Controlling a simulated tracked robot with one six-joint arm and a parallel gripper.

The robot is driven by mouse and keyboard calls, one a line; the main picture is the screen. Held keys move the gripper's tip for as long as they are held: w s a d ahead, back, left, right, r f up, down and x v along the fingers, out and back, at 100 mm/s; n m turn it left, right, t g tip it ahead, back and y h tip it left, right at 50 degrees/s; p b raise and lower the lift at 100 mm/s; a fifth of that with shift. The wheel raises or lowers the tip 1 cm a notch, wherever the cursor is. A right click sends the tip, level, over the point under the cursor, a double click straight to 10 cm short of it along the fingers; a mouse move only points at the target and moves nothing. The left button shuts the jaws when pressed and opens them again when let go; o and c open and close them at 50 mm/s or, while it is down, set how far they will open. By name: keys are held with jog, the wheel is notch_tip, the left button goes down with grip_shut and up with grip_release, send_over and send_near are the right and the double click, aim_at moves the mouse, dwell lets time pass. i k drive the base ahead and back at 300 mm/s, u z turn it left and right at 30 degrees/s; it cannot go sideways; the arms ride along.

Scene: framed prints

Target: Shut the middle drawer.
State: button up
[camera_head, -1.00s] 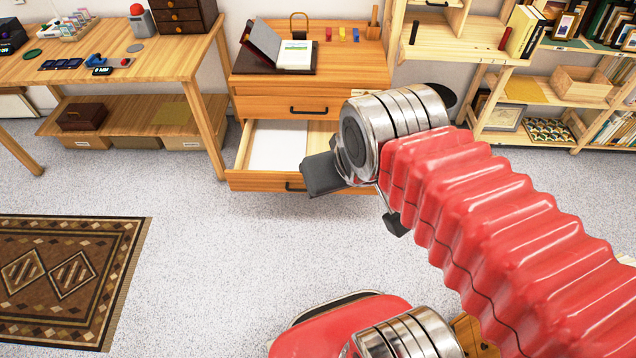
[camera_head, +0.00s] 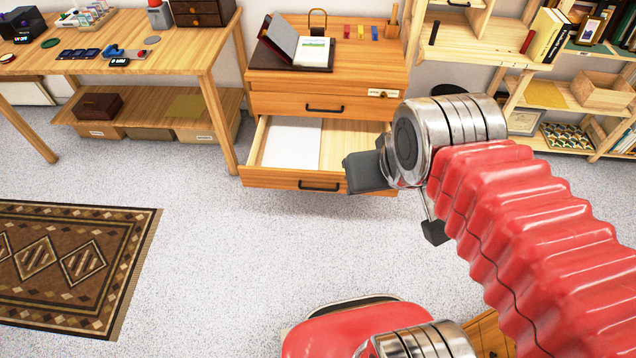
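A wooden drawer cabinet (camera_head: 280,80) stands against the wall at the top middle. One drawer (camera_head: 270,177) is pulled out, with a white sheet inside and a dark bar handle (camera_head: 320,186) on its front. Above it is a shut drawer (camera_head: 290,104) with a dark handle. I cannot tell whether another drawer sits below the open one. My gripper (camera_head: 401,202) is in front of the open drawer's right end, with its two dark fingers spread apart and nothing seen between them. The near finger covers the drawer front's right end; contact cannot be told.
An open book (camera_head: 312,54), a padlock and small coloured blocks are on the cabinet top. A wooden workbench (camera_head: 190,62) stands at left, shelves (camera_head: 510,62) at right. A patterned rug (camera_head: 75,262) lies at lower left. The grey floor before the drawer is clear.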

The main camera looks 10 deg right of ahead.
aim_at(292, 152)
jog(key=u, duration=0.05)
jog(key=i, duration=1)
jog(key=z, duration=0.05)
